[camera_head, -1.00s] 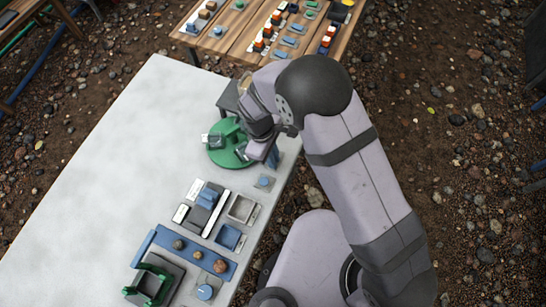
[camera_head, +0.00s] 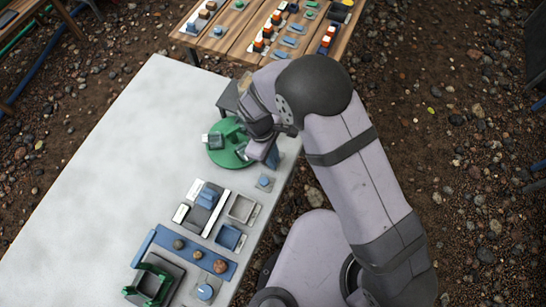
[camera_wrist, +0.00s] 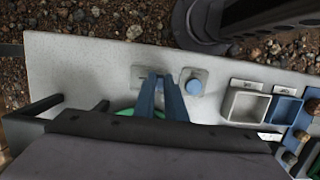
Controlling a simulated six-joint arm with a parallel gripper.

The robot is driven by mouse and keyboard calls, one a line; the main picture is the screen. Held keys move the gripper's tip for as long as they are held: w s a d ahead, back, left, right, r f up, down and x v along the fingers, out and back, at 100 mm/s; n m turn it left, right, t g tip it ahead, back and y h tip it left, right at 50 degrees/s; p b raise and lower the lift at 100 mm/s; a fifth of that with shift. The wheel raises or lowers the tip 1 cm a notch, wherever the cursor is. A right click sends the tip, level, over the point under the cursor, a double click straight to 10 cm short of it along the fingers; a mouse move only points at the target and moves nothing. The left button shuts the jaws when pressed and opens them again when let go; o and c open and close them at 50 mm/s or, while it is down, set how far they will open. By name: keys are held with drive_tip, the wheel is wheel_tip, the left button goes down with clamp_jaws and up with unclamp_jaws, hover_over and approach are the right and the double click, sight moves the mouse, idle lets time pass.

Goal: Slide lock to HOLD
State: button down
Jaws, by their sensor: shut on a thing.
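My gripper (camera_wrist: 159,80) reaches down at the far right edge of the pale table, beside the green round turntable (camera_head: 216,157). Its blue fingers are close together over a small grey plate (camera_wrist: 138,72) with a dark mark, in the wrist view. The gripper is shut on a small part, probably the slide lock; the fingers hide it. I cannot read a HOLD mark or tell the lock's position. The turntable carries a small grey block (camera_head: 214,140); in the wrist view it is mostly hidden behind my gripper.
A blue round button (camera_wrist: 193,87) on a grey plate sits right beside the fingers. A grey tray (camera_head: 242,208) and a blue tray (camera_head: 229,237) stand nearer. A blue board (camera_head: 186,254) with knobs lies in front. The table's left side is clear.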

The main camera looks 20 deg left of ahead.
drive_tip(key=shift+w, duration=1.8)
drive_tip(key=c, duration=1.9)
unclamp_jaws()
drive_tip(key=shift+o, duration=0.2)
drive_tip(key=shift+r, duration=0.1)
wheel_tip(320, 180, up, 7)
drive_tip(key=p, duration=0.5)
